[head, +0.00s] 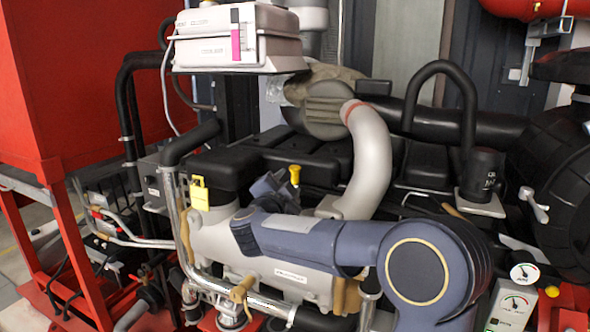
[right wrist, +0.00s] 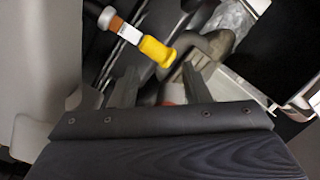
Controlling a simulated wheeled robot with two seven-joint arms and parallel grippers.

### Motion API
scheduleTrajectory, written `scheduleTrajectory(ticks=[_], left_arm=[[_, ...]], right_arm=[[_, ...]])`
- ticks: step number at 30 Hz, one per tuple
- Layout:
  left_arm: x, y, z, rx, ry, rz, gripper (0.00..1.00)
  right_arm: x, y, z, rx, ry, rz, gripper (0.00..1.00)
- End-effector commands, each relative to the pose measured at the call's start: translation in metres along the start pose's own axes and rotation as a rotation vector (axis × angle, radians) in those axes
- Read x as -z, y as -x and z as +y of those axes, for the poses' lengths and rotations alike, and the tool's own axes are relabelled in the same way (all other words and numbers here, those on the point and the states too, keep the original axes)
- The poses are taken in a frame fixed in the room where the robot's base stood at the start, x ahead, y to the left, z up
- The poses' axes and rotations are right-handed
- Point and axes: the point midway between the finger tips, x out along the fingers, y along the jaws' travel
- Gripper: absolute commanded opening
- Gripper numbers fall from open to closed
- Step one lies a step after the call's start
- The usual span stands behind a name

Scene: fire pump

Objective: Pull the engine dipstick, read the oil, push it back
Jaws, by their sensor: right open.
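A small yellow dipstick handle (head: 295,174) stands up from the engine beside a thick grey pipe in the head view. My right gripper (head: 272,187) is just left of it in that view, partly hidden by its own wrist. In the right wrist view, a yellow handle (right wrist: 157,51) with a white label and an orange-brown part lies just beyond the fingertips. My right gripper also shows there (right wrist: 160,82), its two dark fingers apart with no object clearly held between them. I cannot tell whether a finger touches the handle. My left gripper is out of view.
A grey pipe (head: 370,155) rises close to the right of the handle. A yellow tagged part (head: 199,194) stands on the left of the engine. A grey control box (head: 235,45) hangs above. Gauges (head: 524,274) sit at lower right. Free room is tight.

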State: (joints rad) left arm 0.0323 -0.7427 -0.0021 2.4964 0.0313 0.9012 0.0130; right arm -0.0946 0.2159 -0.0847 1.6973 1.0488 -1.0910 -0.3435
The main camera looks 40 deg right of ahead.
Motion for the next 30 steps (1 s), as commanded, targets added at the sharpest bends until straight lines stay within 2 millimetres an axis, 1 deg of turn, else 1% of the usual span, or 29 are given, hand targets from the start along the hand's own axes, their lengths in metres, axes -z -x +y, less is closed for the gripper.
scheduleTrajectory(ticks=[1, 3, 6, 9, 12, 14, 17, 27, 30], left_arm=[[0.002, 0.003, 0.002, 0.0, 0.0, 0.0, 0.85], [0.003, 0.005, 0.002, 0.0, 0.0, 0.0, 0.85], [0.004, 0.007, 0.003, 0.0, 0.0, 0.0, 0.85], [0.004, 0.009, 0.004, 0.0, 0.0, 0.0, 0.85], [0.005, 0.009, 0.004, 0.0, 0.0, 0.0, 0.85], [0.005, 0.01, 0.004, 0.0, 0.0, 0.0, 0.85], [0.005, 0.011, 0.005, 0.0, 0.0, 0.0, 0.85], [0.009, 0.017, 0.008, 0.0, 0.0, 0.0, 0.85], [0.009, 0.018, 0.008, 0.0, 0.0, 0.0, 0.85]], right_arm=[[0.001, 0.0, -0.002, 0.0, 0.13, 0.0, 0.43], [0.002, 0.0, -0.002, 0.0, 0.32, 0.0, 0.43], [0.002, 0.0, -0.002, 0.0, 0.553, 0.0, 0.43], [0.002, 0.0, -0.002, 0.0, 0.726, 0.0, 0.43], [0.002, 0.0, -0.001, 0.0, 0.828, 0.0, 0.43], [0.002, -0.001, -0.001, 0.0, 0.86, 0.0, 0.43], [0.002, -0.008, -0.002, -0.001, 0.877, 0.001, 0.43], [0.002, -0.06, -0.002, -0.002, 0.876, 0.001, 0.43], [0.002, -0.071, -0.002, -0.001, 0.875, 0.001, 0.43]])
